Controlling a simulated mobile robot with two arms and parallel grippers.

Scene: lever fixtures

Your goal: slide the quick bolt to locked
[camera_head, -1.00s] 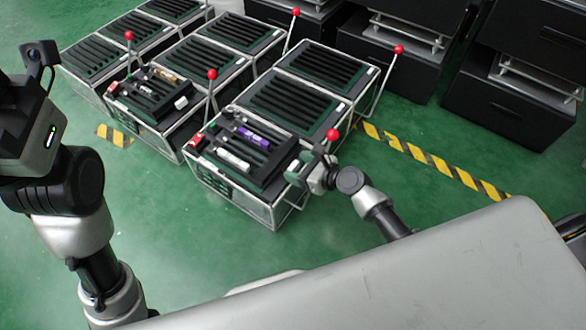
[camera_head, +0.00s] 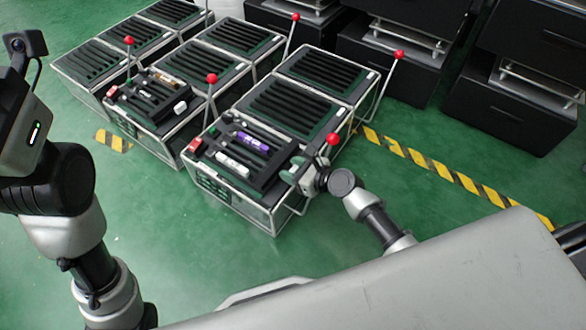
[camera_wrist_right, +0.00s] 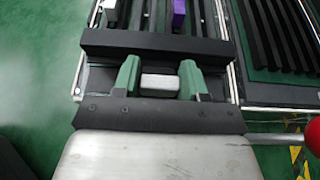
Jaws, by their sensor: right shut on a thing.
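My right gripper (camera_head: 293,172) is at the front right corner of the nearest lever fixture (camera_head: 237,207). In the right wrist view its two green fingers (camera_wrist_right: 159,68) stand on either side of a small pale block (camera_wrist_right: 158,82), which looks like the handle of the quick bolt, and are shut on it. The block sits low in front of a black crossbar (camera_wrist_right: 150,42). I cannot read any locked or unlocked mark. My left arm (camera_head: 55,190) stands at the left edge; its fingers are out of view.
On the same fixture are a purple cylinder (camera_head: 253,141), a white cylinder (camera_head: 233,163) and a red block (camera_head: 194,145). A red-knobbed lever (camera_head: 333,139) stands close to my right gripper. Similar fixtures (camera_head: 152,95) stand behind left. Green floor is clear in front.

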